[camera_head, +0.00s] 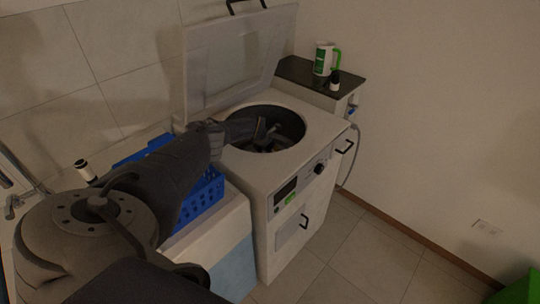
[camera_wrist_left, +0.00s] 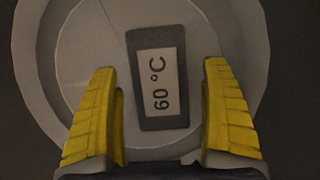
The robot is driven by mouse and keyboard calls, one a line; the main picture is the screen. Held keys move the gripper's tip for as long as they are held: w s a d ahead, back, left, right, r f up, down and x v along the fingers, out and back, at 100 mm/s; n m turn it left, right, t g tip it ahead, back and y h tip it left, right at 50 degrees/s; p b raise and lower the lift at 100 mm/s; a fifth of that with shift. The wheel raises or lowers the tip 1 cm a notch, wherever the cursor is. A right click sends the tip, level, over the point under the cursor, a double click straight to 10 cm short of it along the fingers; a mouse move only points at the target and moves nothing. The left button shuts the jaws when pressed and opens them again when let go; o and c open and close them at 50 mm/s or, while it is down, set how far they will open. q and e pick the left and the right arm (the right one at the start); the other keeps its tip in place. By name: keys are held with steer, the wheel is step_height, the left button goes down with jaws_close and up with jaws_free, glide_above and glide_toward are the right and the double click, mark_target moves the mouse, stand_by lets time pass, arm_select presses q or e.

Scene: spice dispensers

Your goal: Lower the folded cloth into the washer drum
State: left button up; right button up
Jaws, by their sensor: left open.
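The white top-loading washer (camera_head: 285,175) stands with its lid (camera_head: 235,62) raised. Its round drum opening (camera_head: 292,121) is dark inside. My left arm reaches in from the left, and my left gripper (camera_head: 270,133) is at the opening, small and dim there. In the left wrist view, the yellow fingers of this gripper (camera_wrist_left: 160,120) are spread wide with nothing held. Between and beyond them is a dark panel (camera_wrist_left: 148,45) with a pale "60 °C" label, on a pale round surface (camera_wrist_left: 90,45). I see no folded cloth in either view. My right gripper is out of view.
A blue basket (camera_head: 207,194) is left of the washer, partly behind my arm. A dark-topped cabinet (camera_head: 300,72) behind the washer carries a white-and-green jug (camera_head: 322,60) and a small dark-capped bottle (camera_head: 334,82). Tiled floor is clear at right; a green object (camera_head: 520,290) shows at the corner.

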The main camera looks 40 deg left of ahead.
arm_select(q)
steer(key=v, duration=1.2)
stand_by(0.4)
steer(key=shift+w, duration=0.15)
